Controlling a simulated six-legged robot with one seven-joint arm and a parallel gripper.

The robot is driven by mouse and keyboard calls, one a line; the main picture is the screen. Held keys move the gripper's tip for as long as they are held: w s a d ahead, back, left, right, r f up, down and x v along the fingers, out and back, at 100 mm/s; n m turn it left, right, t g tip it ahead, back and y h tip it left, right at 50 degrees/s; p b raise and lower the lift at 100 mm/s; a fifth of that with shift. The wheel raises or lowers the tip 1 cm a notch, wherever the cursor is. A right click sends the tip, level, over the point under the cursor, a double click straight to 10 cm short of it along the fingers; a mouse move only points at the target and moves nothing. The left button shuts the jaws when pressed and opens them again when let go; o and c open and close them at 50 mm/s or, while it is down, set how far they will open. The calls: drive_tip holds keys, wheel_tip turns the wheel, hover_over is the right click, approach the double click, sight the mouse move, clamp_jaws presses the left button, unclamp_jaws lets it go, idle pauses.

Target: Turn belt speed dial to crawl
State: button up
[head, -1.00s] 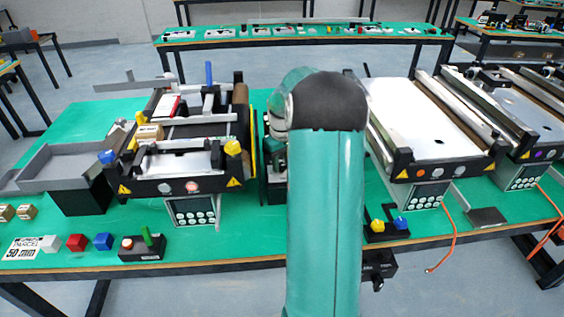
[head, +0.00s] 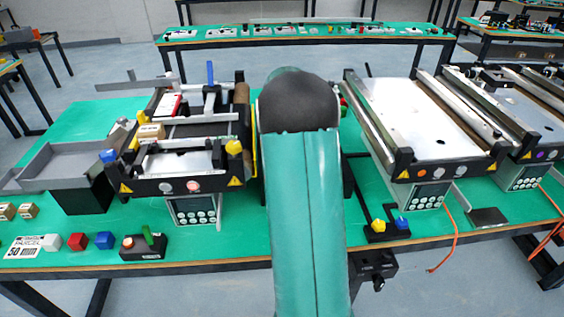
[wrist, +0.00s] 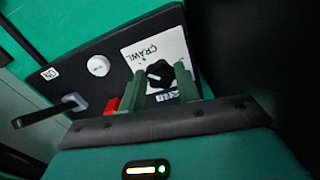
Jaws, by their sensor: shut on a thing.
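The belt speed dial (wrist: 158,72) is a small black knob with a white pointer mark. It sits on a white label plate (wrist: 140,52) that reads CRAWL along one side; other lettering is partly covered. My gripper (wrist: 161,83) has its two green fingers on either side of the knob, shut on it. The plate is on a dark control panel (wrist: 75,50), tilted in the wrist view. In the head view my own arm hides the gripper, and I cannot make out the dial there.
In the head view, conveyors stand left (head: 180,187) and right (head: 420,110) of my arm on a green table (head: 225,240).

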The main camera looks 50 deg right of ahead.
drive_tip(key=shift+w+r, duration=0.1)
idle(0.3)
drive_tip(key=o, duration=1)
drive_tip(key=shift+c, duration=0.2)
wheel_tip(320, 180, up, 14)
drive_tip(key=shift+f, duration=0.2)
